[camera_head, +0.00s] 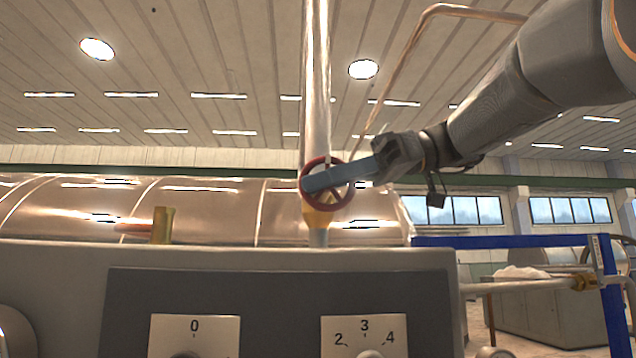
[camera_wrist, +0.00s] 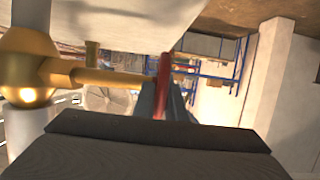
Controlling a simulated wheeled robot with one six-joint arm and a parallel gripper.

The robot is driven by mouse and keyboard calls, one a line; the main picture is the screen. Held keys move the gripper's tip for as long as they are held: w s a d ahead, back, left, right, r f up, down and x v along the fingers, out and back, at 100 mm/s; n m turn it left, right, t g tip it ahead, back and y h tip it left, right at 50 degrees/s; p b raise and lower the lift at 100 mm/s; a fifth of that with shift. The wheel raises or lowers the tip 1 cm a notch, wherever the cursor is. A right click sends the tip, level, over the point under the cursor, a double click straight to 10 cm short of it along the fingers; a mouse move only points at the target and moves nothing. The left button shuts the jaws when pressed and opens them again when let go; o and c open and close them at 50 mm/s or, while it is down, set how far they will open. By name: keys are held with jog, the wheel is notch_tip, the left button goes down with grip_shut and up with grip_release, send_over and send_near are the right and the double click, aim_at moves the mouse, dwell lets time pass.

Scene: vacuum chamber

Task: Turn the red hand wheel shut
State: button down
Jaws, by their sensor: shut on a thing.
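The red hand wheel (camera_head: 343,200) sits on a brass valve body (camera_head: 317,218) at the foot of a vertical copper pipe. My gripper (camera_head: 312,184) reaches across from the right, and its blue-grey fingers cover part of the wheel. It is shut on the wheel's rim. In the wrist view, the red rim (camera_wrist: 164,72) shows edge-on at the fingertips of my gripper (camera_wrist: 165,95), with the brass valve (camera_wrist: 28,68) and its stem to the left. The wheel's far side is partly hidden behind the fingers.
The vertical copper pipe (camera_head: 316,90) rises just above the wheel. A large horizontal metal vessel (camera_head: 205,210) lies behind. A grey control panel with numbered dials (camera_head: 364,335) stands in front, below the valve. A blue frame (camera_head: 609,300) stands at the right.

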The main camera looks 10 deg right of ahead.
jog(key=c, duration=1.8)
grip_release()
jog(key=p+v, duration=0.1)
jog(key=v, duration=0.7)
jog(key=shift+a+f, duration=0.1)
jog(key=shift+a, duration=0.05)
